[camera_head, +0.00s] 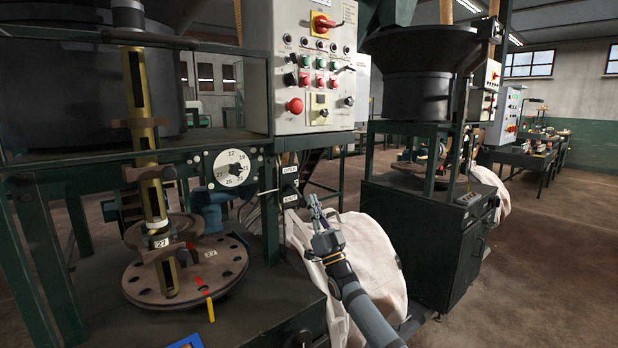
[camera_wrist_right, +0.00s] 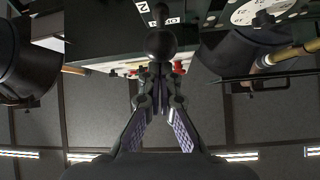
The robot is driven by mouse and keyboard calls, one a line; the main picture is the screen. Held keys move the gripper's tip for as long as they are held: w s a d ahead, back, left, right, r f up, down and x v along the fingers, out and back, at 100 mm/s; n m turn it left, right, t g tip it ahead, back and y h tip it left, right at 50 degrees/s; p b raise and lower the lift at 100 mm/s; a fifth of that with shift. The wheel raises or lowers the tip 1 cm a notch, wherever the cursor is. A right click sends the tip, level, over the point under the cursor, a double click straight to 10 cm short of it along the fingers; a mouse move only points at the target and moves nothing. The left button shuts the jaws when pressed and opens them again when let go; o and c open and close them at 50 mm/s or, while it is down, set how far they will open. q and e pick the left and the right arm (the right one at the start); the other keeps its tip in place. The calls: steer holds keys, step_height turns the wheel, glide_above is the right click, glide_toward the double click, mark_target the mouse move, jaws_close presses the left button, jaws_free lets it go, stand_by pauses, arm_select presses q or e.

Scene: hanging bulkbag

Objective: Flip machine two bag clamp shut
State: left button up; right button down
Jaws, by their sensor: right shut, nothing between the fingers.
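My right gripper (camera_head: 314,203) is shut and empty, beside the label plates on the near machine's post. In the right wrist view, the shut fingertips (camera_wrist_right: 158,78) point at a black ball knob (camera_wrist_right: 161,43) on a short dark lever. The knob appears right in front of the tips; I cannot tell whether they touch. The lever is hard to make out in the head view. An OPEN plate (camera_head: 289,170) sits above a second small plate (camera_head: 290,198) on the post. A cream bulk bag (camera_head: 365,250) hangs behind my right forearm. My left gripper is out of view.
A control panel (camera_head: 308,85) with red and green buttons and a numbered dial (camera_head: 233,168) are above and left of the gripper. A round flanged plate (camera_head: 190,282) sits on the bench at left.

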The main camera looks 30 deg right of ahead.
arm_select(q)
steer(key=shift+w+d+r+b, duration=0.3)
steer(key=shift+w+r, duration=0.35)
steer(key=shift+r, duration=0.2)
arm_select(e)
steer(key=shift+w+f, duration=0.1)
steer(key=shift+f, duration=0.35)
